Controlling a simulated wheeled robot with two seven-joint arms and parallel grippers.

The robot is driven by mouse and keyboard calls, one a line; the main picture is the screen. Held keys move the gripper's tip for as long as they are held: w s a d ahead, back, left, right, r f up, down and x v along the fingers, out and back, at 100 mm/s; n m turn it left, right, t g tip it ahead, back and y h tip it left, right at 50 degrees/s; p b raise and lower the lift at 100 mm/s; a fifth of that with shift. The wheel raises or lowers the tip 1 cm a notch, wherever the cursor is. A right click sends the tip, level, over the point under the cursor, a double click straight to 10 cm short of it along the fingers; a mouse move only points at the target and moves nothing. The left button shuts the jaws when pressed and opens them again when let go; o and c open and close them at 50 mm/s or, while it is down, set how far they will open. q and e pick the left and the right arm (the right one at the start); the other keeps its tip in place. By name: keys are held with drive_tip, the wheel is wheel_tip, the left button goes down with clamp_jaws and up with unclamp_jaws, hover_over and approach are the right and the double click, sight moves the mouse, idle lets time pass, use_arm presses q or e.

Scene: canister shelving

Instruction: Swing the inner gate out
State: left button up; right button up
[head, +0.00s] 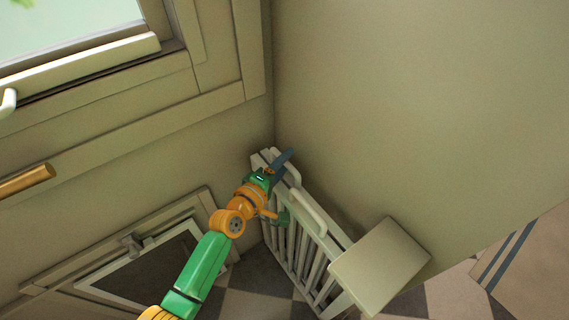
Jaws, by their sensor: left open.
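A white slatted gate (291,251) stands upright by the corner, running from the corner toward the lower right. Two pale rounded loops, like handles, rise along its top: one near the far end (293,176) and one nearer the middle (312,213). I cannot tell clearly which part is the inner gate. My left gripper (284,160) is open over the gate's far end, close to the far loop, with a blue-grey finger pointing up and right. I cannot tell whether it touches the gate. My left forearm and wrist hide part of the slats. My right gripper is not in view.
A pale square-topped post or box (381,266) stands at the gate's near end. A plain wall (420,110) rises behind on the right. A low framed panel (140,262) is at the lower left, and a window (70,35) at upper left. The floor is checkered.

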use_arm(q)
drive_tip(key=shift+w+d, duration=0.15)
drive_tip(key=shift+w, duration=0.1)
clamp_jaws()
idle(1.3)
